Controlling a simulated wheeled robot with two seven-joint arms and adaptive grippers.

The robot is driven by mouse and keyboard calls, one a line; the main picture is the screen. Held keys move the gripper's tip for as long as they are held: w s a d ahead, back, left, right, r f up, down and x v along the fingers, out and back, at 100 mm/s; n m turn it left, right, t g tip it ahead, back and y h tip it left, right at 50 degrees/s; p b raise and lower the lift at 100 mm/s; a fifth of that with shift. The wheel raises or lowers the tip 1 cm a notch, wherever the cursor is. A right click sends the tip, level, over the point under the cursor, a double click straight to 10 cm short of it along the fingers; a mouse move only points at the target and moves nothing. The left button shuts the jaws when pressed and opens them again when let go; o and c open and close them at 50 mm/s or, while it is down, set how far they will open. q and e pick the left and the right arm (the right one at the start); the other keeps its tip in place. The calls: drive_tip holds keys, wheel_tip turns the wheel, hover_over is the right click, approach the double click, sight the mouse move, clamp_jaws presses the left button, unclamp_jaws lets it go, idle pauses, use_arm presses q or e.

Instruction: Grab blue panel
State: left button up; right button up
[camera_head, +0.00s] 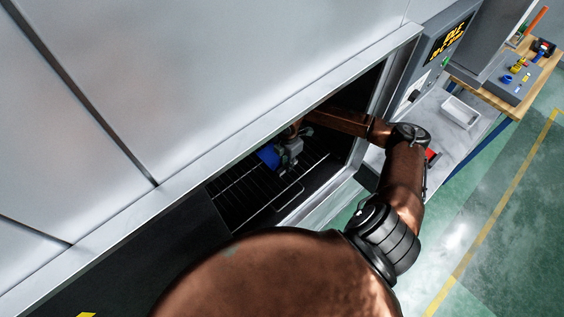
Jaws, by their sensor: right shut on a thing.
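The blue panel (268,156) is inside the dark chamber of a large grey machine, above a wire rack. Only a small blue part of it shows. My right gripper (280,155) reaches in through the opening and is shut on the blue panel. Its fingertips are small and partly hidden in the shade. My left gripper is not in view.
The chamber's metal frame (392,75) surrounds my right arm closely. The wire rack (240,192) lies below the gripper. A control panel with a lit display (449,38), a white tray (461,112) and a wooden workbench (502,104) stand to the right.

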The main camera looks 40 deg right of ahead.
clamp_jaws()
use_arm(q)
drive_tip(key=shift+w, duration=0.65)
use_arm(e)
drive_tip(key=shift+r, duration=0.1)
drive_tip(key=shift+r, duration=0.2)
wheel_tip(320, 180, up, 2)
drive_tip(key=shift+d+r+b, duration=0.1)
drive_tip(key=shift+b, duration=0.8)
use_arm(q)
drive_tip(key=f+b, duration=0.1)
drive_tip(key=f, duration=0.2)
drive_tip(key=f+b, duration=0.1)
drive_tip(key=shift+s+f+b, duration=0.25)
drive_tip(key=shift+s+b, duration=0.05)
drive_tip(key=shift+b, duration=0.05)
use_arm(e)
drive_tip(key=s+d+r, duration=0.1)
drive_tip(key=s+r, duration=0.9)
drive_tip(key=s, duration=0.3)
drive_tip(key=shift+s, duration=0.4)
